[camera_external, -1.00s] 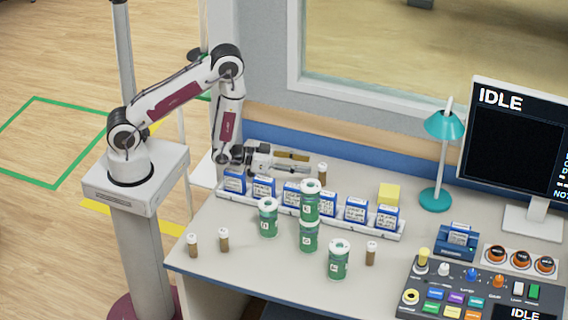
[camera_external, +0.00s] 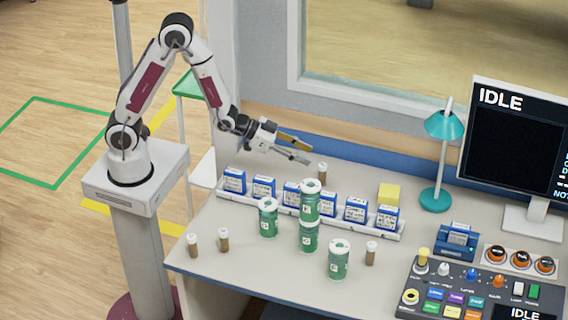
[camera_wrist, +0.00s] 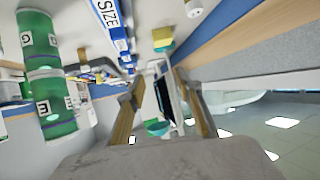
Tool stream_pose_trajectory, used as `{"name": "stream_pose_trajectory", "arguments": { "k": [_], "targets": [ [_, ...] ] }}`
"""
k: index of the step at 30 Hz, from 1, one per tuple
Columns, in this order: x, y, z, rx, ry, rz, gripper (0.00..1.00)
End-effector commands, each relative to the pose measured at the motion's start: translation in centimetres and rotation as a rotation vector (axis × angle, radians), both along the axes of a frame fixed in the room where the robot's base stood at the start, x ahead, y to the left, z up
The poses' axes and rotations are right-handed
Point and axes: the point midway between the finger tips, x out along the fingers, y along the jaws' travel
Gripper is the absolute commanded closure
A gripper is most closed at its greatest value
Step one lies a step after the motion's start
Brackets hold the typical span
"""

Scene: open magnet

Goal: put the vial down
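Small brown vials with white caps stand upright on the desk. One vial (camera_external: 322,172) stands behind the rack, just right of and below my gripper (camera_external: 300,150). Two more vials, one at the left edge (camera_external: 192,245) and one beside it (camera_external: 223,240), stand at the front left. Another vial (camera_external: 371,253) stands right of the green jars. My gripper is raised above the back of the desk, its fingers spread. In the wrist view, the gap between the fingers (camera_wrist: 160,92) holds nothing. A white-capped vial (camera_wrist: 194,9) shows at the top edge there, apart from the fingers.
A white rack (camera_external: 255,205) with several blue-and-white boxes crosses the desk. Several green jars (camera_external: 339,260) stand in front, one stacked on another. A yellow block (camera_external: 389,194), a teal lamp (camera_external: 436,199), a monitor (camera_external: 515,140) and a control panel (camera_external: 470,285) are to the right.

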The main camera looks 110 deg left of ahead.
Motion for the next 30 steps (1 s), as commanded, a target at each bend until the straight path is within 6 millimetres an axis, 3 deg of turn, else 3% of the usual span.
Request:
{"name": "stream_pose_trajectory", "arguments": {
  "k": [14,30],
  "targets": [
    [-3.3,-5.6,6.1,-0.029,0.14,-0.055,0.65],
    [-11.1,-12.0,11.4,-0.07,0.302,-0.118,0.65]
  ]
}}
